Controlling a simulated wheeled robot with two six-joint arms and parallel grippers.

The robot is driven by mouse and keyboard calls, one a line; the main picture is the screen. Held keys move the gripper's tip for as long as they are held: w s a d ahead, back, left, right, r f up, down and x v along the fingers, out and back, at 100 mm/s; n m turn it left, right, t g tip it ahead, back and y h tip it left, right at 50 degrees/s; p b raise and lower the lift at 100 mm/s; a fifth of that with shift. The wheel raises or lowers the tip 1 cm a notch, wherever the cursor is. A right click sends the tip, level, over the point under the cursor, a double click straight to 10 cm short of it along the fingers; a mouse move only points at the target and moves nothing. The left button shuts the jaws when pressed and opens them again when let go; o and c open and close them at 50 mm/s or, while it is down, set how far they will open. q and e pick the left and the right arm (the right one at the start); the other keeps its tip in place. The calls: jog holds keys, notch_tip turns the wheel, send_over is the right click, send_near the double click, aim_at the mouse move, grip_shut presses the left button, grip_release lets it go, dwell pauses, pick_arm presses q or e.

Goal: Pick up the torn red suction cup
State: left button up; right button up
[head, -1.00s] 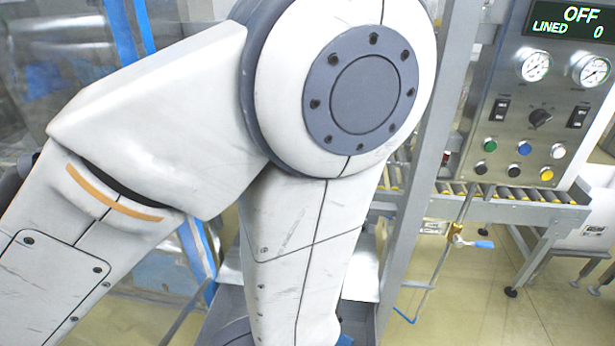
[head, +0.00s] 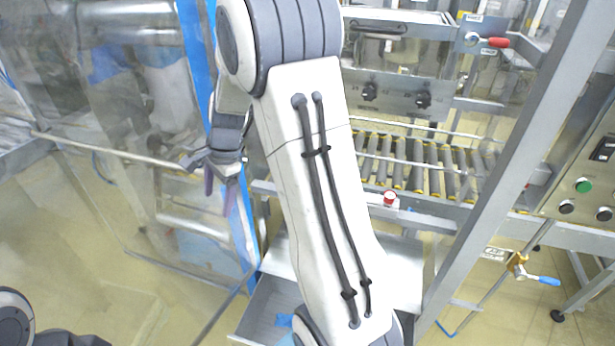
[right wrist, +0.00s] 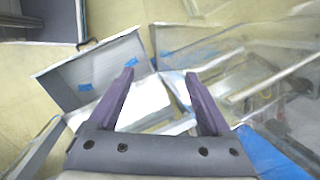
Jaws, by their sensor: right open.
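A small red knob-like piece on a white base (head: 389,198) sits on the front rail of the roller conveyor in the head view. It is too small to tell whether it is a torn suction cup or a button. No other clear suction cup shows. My right gripper (head: 221,188) hangs left of my arm in front of the clear plastic curtain, well apart from the red piece. In the right wrist view its two purple fingers (right wrist: 159,74) are spread, with nothing between them. My left gripper is out of view.
The roller conveyor (head: 420,165) stands behind my right arm, with a grey frame post (head: 520,150) to its right. A grey tray with blue tape (right wrist: 95,70) lies below my gripper in the wrist view. A red-handled valve (head: 497,42) is at the top.

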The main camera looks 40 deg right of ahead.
jog(key=s+d+f+m+t+h+p, duration=0.1)
jog(key=d+f+m, duration=0.1)
jog(key=d+m, duration=0.65)
jog(key=s+d+f+m+p, duration=0.1)
jog(key=s+d+f+m, duration=0.15)
jog(key=d, duration=1.15)
jog(key=d+f+m+t+h+p, duration=0.1)
jog(key=d+m, duration=0.6)
jog(key=d, duration=0.4)
jog(key=x, duration=0.3)
jog(key=p+x, duration=0.1)
jog(key=shift+s+f, duration=0.2)
jog(key=shift+f, duration=0.05)
jog(key=p+x, duration=0.1)
jog(key=x, duration=0.1)
jog(key=p+x, duration=0.1)
jog(key=x, duration=0.2)
jog(key=shift+d+f, duration=0.1)
jog(key=shift+d, duration=0.15)
jog(key=shift+w+f, duration=0.15)
jog(key=shift+f, duration=0.2)
grip_shut()
